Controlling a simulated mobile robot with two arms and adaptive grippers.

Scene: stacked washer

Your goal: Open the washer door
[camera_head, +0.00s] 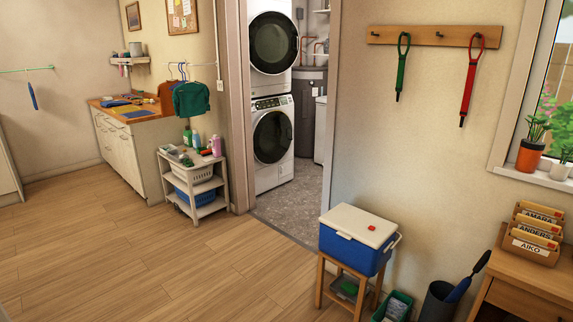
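A white stacked pair of machines stands beyond the doorway, in the small grey-floored room. The lower machine (269,181) has a control panel along its top and a round dark door (272,137), which looks closed. The upper machine (257,8) has a similar round dark door (273,43), also apparently closed; its top is cut off by the picture edge. No label shows which one is the washer. Neither of my grippers is in the head view.
The wooden floor (150,260) before the doorway is clear. A white shelf cart (224,177) stands left of the doorway. A blue cooler (350,252) on a wooden stool stands to its right. A desk (530,290) is at the far right.

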